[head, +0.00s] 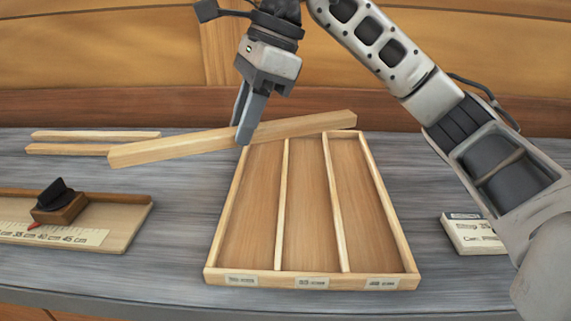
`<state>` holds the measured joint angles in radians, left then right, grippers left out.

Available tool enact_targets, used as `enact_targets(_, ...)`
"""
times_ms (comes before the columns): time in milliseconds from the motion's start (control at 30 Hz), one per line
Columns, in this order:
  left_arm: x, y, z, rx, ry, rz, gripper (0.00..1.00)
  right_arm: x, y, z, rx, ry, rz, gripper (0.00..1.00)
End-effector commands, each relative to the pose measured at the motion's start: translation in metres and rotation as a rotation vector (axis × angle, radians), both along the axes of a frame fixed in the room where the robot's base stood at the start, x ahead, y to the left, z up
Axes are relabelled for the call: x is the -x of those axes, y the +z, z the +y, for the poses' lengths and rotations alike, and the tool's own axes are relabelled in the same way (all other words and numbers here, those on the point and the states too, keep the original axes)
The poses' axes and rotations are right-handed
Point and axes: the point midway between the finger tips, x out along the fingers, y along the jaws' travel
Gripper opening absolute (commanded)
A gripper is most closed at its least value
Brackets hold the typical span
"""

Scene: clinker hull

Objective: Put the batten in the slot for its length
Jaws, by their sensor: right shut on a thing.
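My right gripper (246,128) is shut on a pale wooden batten (190,146) near its middle. The batten is held crosswise, its left end nearer and its right end over the far end of the tray. The slotted tray (310,282) lies on the bench with three long parallel slots, divided by two thin strips. The slots look empty. Each has a small label on the front edge: left (241,280), middle (312,283) and right (382,284). The label writing is too small to read surely. My left gripper is not in view.
A measuring board (120,232) with a printed scale and a small dark-topped block (60,202) lies at the left. Two thin battens (95,135) lie behind it. A white labelled box (470,235) is right of the tray. A wooden wall (120,60) stands behind the grey bench (180,265).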

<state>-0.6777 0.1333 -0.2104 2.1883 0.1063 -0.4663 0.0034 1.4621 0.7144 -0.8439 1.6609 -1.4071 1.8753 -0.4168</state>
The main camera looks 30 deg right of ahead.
Motion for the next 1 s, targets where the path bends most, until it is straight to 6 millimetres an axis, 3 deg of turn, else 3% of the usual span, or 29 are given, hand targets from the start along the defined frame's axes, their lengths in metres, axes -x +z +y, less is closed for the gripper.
enact_targets(167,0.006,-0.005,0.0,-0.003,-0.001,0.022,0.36,-0.006,-0.011,-0.026,0.0,-0.008,0.004,0.0)
enact_targets(367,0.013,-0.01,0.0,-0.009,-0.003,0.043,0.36,-0.017,-0.033,-0.075,-0.001,-0.01,0.005,0.0)
enact_targets(500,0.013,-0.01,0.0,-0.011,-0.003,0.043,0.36,-0.023,-0.057,-0.102,0.001,-0.007,0.006,0.0)
enact_targets(700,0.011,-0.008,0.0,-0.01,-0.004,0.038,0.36,-0.028,-0.084,-0.124,-0.001,-0.003,0.003,0.0)
enact_targets(1000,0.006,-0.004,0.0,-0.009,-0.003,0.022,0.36,-0.031,-0.105,-0.137,0.001,-0.003,0.005,0.0)
